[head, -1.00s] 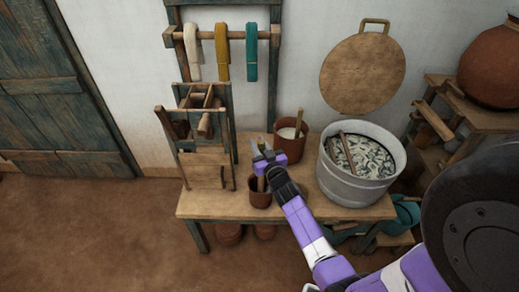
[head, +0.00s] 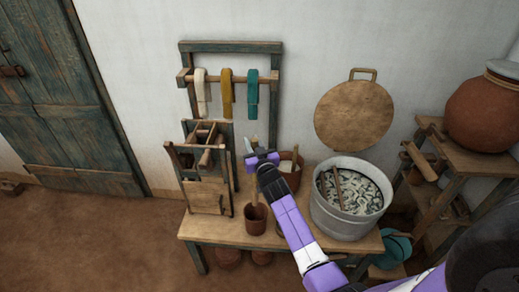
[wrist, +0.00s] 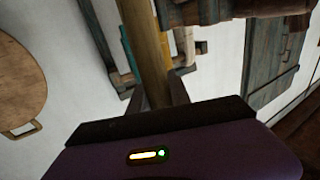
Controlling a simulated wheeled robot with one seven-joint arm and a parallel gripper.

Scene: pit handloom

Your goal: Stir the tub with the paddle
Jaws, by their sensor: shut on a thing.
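The grey metal tub (head: 345,224) stands on the right part of the wooden bench, holding dark liquid with pale swirls. A brown wooden stick (head: 338,188) leans inside it. My gripper (head: 259,160) is above the small brown cup (head: 256,219), left of the tub. It is shut on a wooden shaft, which fills the space between the fingers in the wrist view (wrist: 145,50). A pale pointed end (head: 251,143) shows above the gripper. The frames do not settle whether the shaft or the tub's stick is the paddle.
A larger brown pot (head: 293,180) stands behind my gripper. A wooden frame (head: 208,192) is on the bench's left, with skeins on a rack (head: 227,92) behind. A round wooden lid (head: 354,117) leans on the wall. A shelf with a clay jar (head: 490,113) is at right.

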